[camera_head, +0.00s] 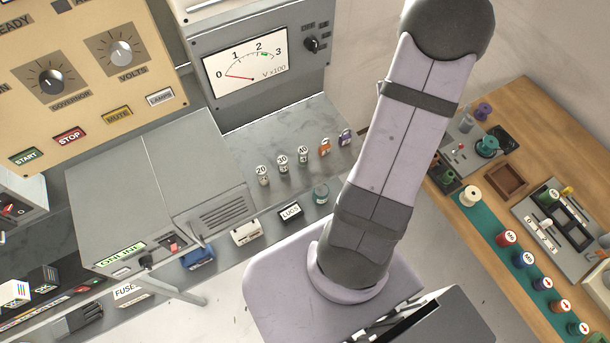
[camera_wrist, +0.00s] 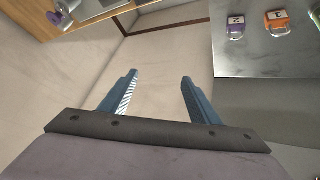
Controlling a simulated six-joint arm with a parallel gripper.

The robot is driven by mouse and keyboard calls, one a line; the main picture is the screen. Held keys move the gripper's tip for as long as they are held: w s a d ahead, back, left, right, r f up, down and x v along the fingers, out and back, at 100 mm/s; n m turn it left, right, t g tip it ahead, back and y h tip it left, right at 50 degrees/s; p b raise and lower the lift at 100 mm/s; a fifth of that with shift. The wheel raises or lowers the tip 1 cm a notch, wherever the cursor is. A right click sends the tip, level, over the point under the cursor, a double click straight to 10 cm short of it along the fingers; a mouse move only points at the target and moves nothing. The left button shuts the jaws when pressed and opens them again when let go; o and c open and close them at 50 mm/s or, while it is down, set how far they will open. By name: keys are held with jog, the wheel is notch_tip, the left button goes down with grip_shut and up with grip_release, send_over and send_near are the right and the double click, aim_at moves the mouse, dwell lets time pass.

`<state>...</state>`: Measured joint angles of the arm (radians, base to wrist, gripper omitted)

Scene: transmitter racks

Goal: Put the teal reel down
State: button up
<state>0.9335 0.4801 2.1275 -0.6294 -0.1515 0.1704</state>
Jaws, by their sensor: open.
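A teal reel (camera_head: 487,146) sits on a grey plate on the wooden bench at the right of the head view. My gripper (camera_wrist: 158,78) shows in the wrist view with its two blue fingers apart. Nothing is between the fingers; pale floor shows there. The gripper does not show in the head view, where my arm runs up out of the top edge. I cannot make out the teal reel in the wrist view.
The wooden bench (camera_head: 550,100) also holds a purple reel (camera_head: 483,111), a wooden tray (camera_head: 505,180) and a teal strip with several labelled spools. An orange padlock (camera_wrist: 277,22) and a purple padlock (camera_wrist: 235,27) stand on the grey bench (camera_wrist: 265,60).

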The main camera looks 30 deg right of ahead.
jog(key=a+r+n+g+y, duration=0.3)
jog(key=a, duration=2.1)
jog(key=s+a+n+g+y, duration=0.2)
jog(key=s+a, duration=0.8)
jog(key=a, duration=0.5)
jog(key=shift+a+r, duration=0.2)
jog(key=shift+r, duration=0.15)
jog(key=shift+f, duration=0.1)
notch_tip(320, 180, down, 3)
jog(key=b, duration=0.3)
jog(key=shift+d, duration=0.1)
jog(key=shift+f, duration=0.1)
